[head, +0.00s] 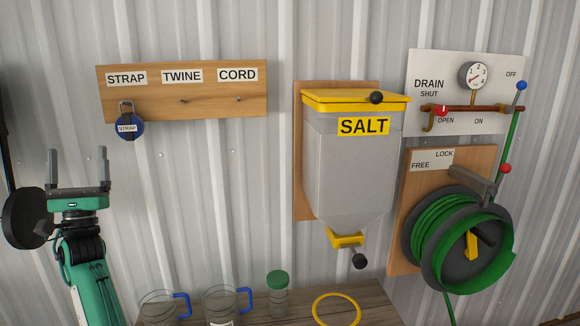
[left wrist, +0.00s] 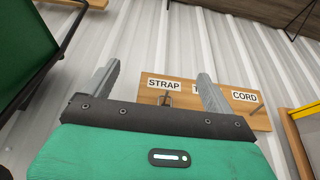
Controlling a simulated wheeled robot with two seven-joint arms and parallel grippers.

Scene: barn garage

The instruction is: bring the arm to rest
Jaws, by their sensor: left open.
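My left gripper (head: 79,171) is raised at the left of the head view, fingers pointing up. Its two grey fingers are spread apart with nothing between them. In the left wrist view the open fingers (left wrist: 160,92) stand in front of the wall, and the labelled board (left wrist: 256,118) shows behind them. My right gripper is in neither view.
A wooden board (head: 217,106) has STRAP, TWINE and CORD labels; a blue strap roll (head: 129,126) hangs under STRAP. A SALT hopper (head: 350,170), drain panel (head: 440,65) and green hose reel (head: 462,240) are on the wall. Mugs and a jar (head: 278,300) stand on the wooden table (head: 375,308).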

